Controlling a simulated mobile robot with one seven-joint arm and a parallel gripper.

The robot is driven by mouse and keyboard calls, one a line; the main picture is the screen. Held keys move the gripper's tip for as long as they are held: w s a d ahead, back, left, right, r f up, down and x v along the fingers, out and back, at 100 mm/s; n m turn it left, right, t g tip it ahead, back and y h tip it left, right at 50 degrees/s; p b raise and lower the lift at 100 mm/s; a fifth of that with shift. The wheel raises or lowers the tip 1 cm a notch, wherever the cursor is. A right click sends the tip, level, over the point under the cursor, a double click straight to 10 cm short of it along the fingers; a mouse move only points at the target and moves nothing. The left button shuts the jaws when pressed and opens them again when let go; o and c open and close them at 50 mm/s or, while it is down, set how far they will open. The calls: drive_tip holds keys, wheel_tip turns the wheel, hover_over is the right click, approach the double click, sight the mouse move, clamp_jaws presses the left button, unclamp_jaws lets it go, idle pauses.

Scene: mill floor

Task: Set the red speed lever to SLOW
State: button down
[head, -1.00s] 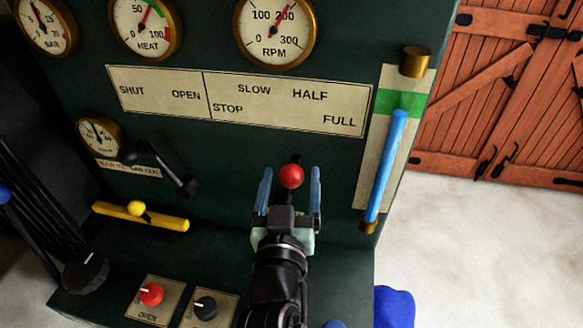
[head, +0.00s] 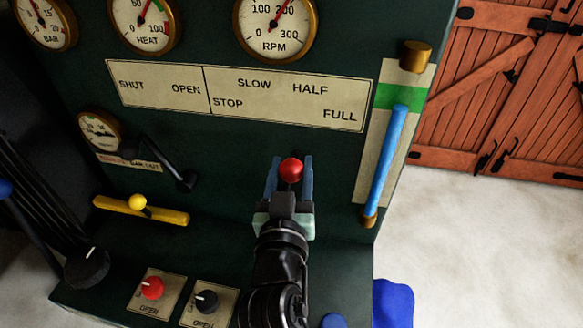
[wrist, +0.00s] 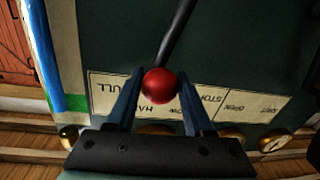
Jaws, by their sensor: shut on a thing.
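The red speed lever is a red ball knob (head: 291,170) on a dark rod, in front of the green panel below the label plate. It also shows in the wrist view as a red ball (wrist: 160,86) with its rod running up and to the right. My gripper (head: 290,178) has its two blue fingers closed in on either side of the knob and is shut on it. The label plate (head: 240,100) above reads SHUT and OPEN on its left part, and STOP, SLOW, HALF and FULL on its right part. The knob lies below the SLOW and HALF words.
A blue sight tube (head: 387,160) stands right of the knob. A black lever (head: 165,165) and a yellow bar handle (head: 140,210) are to the left. Red (head: 152,288) and black (head: 206,301) knobs sit on the lower ledge. Gauges, including RPM (head: 273,25), line the top.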

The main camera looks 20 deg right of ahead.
drive_tip(key=w+a+n, duration=0.3)
drive_tip(key=a+n, duration=0.2)
drive_tip(key=shift+w+a, duration=0.2)
drive_tip(key=shift+w, duration=0.1)
drive_tip(key=shift+c, duration=1.5)
unclamp_jaws()
drive_tip(key=shift+s, duration=0.15)
drive_tip(key=b+v, duration=0.3)
drive_tip(key=v, duration=0.9)
drive_tip(key=shift+s+a+r, duration=0.2)
drive_tip(key=shift+s+r, duration=0.1)
